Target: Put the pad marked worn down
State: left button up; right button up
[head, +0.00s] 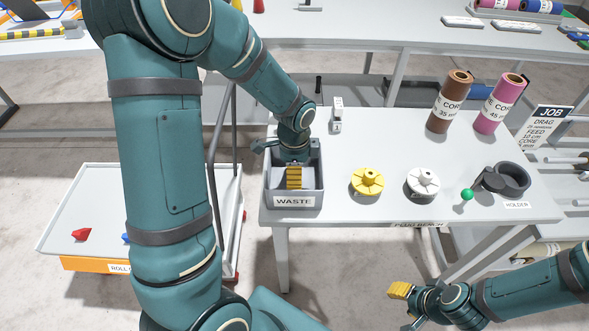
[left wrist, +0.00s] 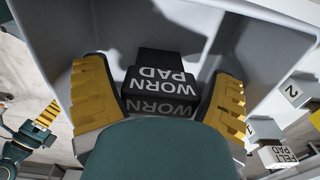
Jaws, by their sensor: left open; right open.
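The worn pad (left wrist: 161,85), a black block with white WORN PAD lettering, lies inside the grey waste bin (head: 294,202) in the left wrist view. In the head view the pad is hidden behind my left gripper. My left gripper (head: 294,177) reaches down into the bin. In the left wrist view its yellow fingers stand apart on either side of the pad, with gaps, so it is open. My right gripper (head: 400,290) is open and empty, low in front of the table, away from the bin.
On the white table (head: 340,205) stand a yellow knobbed disc (head: 367,181), a white one (head: 423,183), a dark holder (head: 508,180) with a green-ended lever, and brown (head: 450,102) and pink (head: 499,104) rolls. A small white block (head: 337,115) stands behind the bin.

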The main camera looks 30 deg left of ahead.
pick_arm(q)
notch_tip(320, 180, up, 12)
jog(key=p, duration=0.3)
jog(key=shift+r, duration=0.15)
pick_arm(e)
jog(key=r, duration=0.3)
jog(key=shift+s+r, duration=0.15)
jog(key=shift+s, duration=0.15)
jog(key=shift+s, duration=0.15)
